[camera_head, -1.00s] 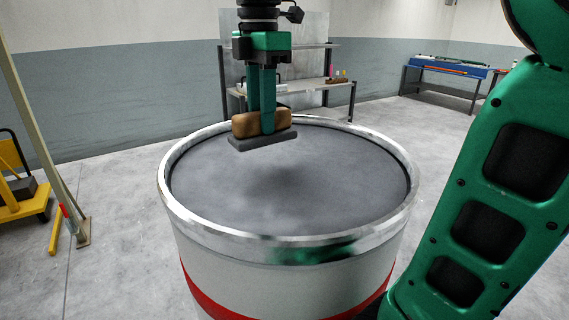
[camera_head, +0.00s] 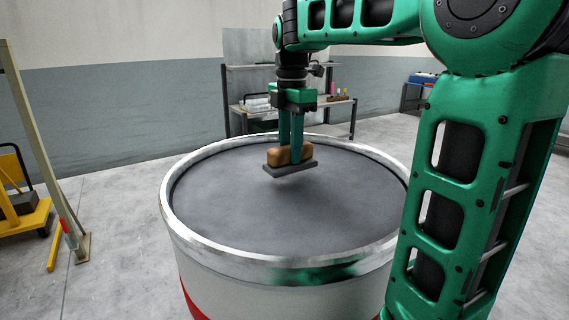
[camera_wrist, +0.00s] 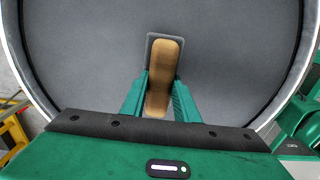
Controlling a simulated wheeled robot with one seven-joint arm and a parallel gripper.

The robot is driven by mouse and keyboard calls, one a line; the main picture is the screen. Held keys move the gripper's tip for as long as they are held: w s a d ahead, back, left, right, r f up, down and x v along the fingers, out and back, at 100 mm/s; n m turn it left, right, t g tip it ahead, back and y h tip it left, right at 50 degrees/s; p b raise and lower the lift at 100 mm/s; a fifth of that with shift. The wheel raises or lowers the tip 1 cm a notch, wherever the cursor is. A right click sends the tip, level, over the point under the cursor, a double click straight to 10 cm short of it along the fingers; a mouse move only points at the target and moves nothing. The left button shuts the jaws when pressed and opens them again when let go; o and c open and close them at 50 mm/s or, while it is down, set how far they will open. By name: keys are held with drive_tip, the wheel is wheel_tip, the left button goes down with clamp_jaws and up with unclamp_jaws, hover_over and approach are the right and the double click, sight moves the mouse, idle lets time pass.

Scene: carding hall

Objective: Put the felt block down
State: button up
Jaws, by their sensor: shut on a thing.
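The felt block has a tan wooden-looking top (camera_head: 280,155) and a flat dark grey base (camera_head: 290,170). My gripper (camera_head: 290,150) points straight down and is shut on the tan part, one finger on each side. In the wrist view the tan top (camera_wrist: 163,65) shows between the green fingers, with the grey base around its far end. The block is held roughly level above the dark grey surface inside a large round drum (camera_head: 200,258), toward its far half. A faint shadow lies below it. The gap looks small, but I cannot tell it exactly.
The drum has a raised pale metal rim, and its grey top is otherwise clear. A shelf bench (camera_head: 345,103) with small items stands behind. A yellow cart (camera_head: 25,220) and a leaning post (camera_head: 45,150) are at left.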

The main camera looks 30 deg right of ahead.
drive_tip(key=shift+f, duration=1.85)
drive_tip(key=o, duration=1.1)
drive_tip(key=r, duration=0.8)
drive_tip(key=shift+s+d, duration=0.3)
drive_tip(key=shift+s, duration=0.05)
drive_tip(key=shift+r, duration=1.25)
drive_tip(key=shift+r, duration=0.1)
drive_tip(key=shift+s, duration=0.15)
